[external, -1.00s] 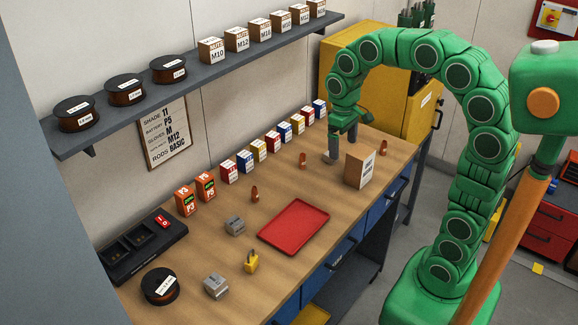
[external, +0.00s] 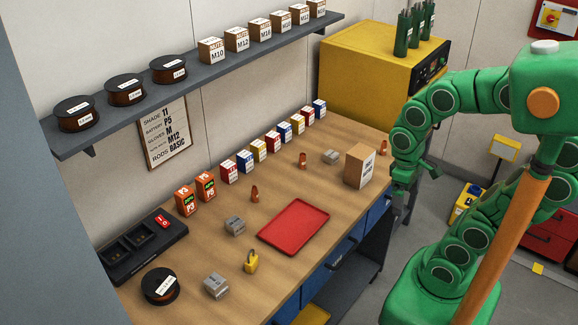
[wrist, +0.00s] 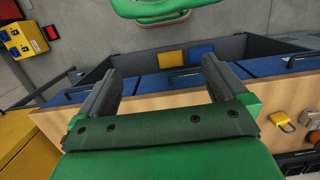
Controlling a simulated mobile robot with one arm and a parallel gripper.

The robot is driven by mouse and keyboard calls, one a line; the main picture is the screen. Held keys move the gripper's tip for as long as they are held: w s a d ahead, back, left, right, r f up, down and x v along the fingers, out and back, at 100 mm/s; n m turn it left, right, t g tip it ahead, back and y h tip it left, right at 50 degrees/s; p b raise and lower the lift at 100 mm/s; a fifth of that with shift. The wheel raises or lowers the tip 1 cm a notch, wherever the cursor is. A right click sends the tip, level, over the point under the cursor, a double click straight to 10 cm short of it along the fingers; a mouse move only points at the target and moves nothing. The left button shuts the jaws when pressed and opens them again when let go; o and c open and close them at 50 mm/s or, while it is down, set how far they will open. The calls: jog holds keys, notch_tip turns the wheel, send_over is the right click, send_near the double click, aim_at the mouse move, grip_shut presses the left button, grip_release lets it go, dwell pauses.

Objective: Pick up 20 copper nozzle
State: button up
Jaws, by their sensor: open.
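Three copper-coloured nozzles stand upright on the wooden bench. One (external: 255,194) is near the middle, one (external: 302,160) is farther back, and one (external: 384,147) is at the back right, just beyond the brown cardboard box (external: 360,166). Their size markings are too small to read. My gripper (external: 415,183) is off the bench's front edge, to the right of the box and apart from every nozzle. In the wrist view my gripper (wrist: 157,85) is open, with nothing between its fingers. No nozzle can be made out in that view.
A red tray (external: 293,224), grey blocks (external: 331,156) and a yellow padlock (external: 251,262) are on the bench (external: 200,262). Small boxes line the wall side. A yellow cabinet (external: 375,75) stands behind. Blue drawers (wrist: 190,78) are under the bench edge.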

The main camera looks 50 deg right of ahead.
jog(key=shift+s+f, duration=0.15)
jog(key=shift+s, duration=0.3)
jog(key=c, duration=0.8)
jog(key=shift+c, duration=0.2)
jog(key=w+d+r+n+t+h, duration=0.2)
jog(key=w+d+r+n, duration=0.1)
jog(key=w, duration=0.7)
jog(key=w+d+r+n+t+h, duration=0.2)
jog(key=w+d+r+n+h, duration=0.15)
jog(key=w, duration=0.75)
jog(key=n+t+h, duration=0.4)
jog(key=n+h, duration=0.2)
jog(key=n, duration=0.5)
send_near(303, 161)
jog(key=s+d+r, duration=0.4)
jog(key=d+r, duration=0.2)
jog(key=r, duration=0.3)
jog(key=w+a+f+n+t, duration=0.1)
jog(key=f+n, duration=0.1)
jog(key=f, duration=0.1)
jog(key=w+a+f+n+t+y, duration=0.1)
jog(key=f+n, duration=0.2)
jog(key=w+a+f+n, duration=0.1)
jog(key=f+n, duration=0.2)
jog(key=f, duration=0.1)
jog(key=shift+w+a+t, duration=0.15)
jog(key=shift+a+t, duration=0.15)
jog(key=shift+t, duration=0.1)
jog(key=shift+x, duration=3.9)
